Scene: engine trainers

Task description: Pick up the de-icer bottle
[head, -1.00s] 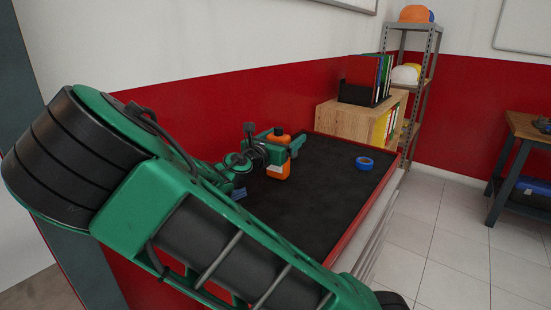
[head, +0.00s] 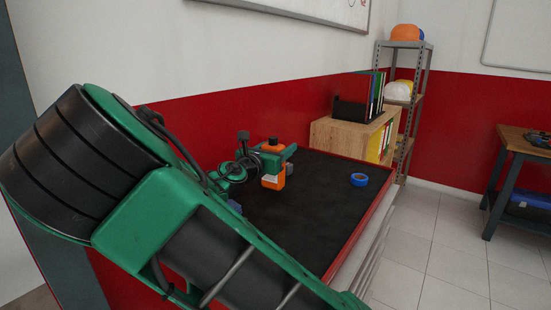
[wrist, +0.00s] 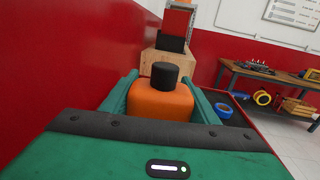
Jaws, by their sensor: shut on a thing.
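The de-icer bottle (head: 272,180) is orange with a white label and a dark cap. It is upright over the black top of the red-edged cabinet (head: 290,215), towards its back left. My gripper (head: 274,150) is shut on the bottle's upper part. In the wrist view the orange bottle (wrist: 162,103) with its black cap (wrist: 165,75) sits between the two green fingers. Whether its base touches the cabinet top is hard to tell.
A blue tape roll (head: 359,180) lies on the cabinet top to the right. A blue object (head: 235,206) lies left of the bottle, partly hidden by my arm. A wooden cabinet (head: 335,135) with binders stands behind. The front right of the top is clear.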

